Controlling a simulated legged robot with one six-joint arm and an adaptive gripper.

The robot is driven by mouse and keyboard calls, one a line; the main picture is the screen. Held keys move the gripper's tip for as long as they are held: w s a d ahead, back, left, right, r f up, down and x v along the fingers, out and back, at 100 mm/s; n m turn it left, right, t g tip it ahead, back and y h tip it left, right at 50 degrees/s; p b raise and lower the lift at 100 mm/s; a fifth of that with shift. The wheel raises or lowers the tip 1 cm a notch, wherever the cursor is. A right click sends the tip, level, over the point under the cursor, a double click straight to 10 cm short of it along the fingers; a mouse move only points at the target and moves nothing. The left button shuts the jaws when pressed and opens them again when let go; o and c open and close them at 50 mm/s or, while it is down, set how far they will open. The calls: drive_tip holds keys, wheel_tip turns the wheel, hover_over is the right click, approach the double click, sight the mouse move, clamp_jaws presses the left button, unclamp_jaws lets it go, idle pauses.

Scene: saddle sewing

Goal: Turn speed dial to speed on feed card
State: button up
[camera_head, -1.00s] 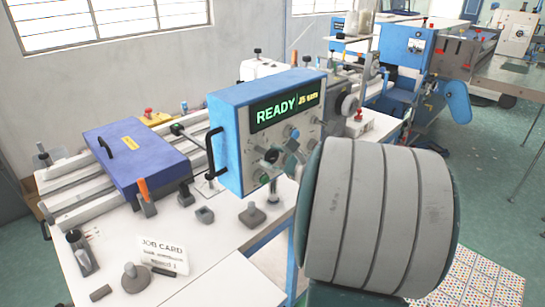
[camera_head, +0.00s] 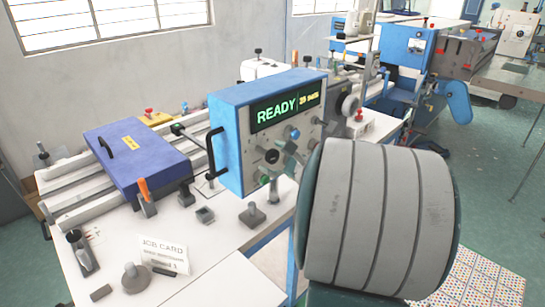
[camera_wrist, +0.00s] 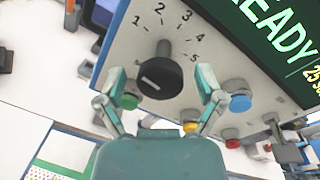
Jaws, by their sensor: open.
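The speed dial (camera_wrist: 160,75) is a black round knob on the pale face of the control box (camera_wrist: 110,58). Numbers 1 to 5 are printed in an arc around it. A short white mark shows on the knob's face, left of its middle; I cannot tell which number it points to. My gripper (camera_wrist: 160,83) is open, its teal fingers on either side of the dial in the wrist view, with visible gaps. In the head view, the blue control box (camera_head: 228,135) reads READY. The white job card (camera_head: 163,257) lies on the table; its last line seems to read speed 1.
Green (camera_wrist: 130,101), blue (camera_wrist: 238,96), yellow (camera_wrist: 191,126) and red (camera_wrist: 231,137) buttons sit below and right of the dial. A black handle (camera_head: 213,152) is on the box's left side. A dark blue case (camera_head: 138,156) and small fittings stand on the table.

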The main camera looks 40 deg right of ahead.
drive_tip(key=s, duration=1.2)
drive_tip(key=shift+d+r, duration=0.3)
drive_tip(key=shift+d, duration=0.1)
drive_tip(key=shift+w, duration=0.1)
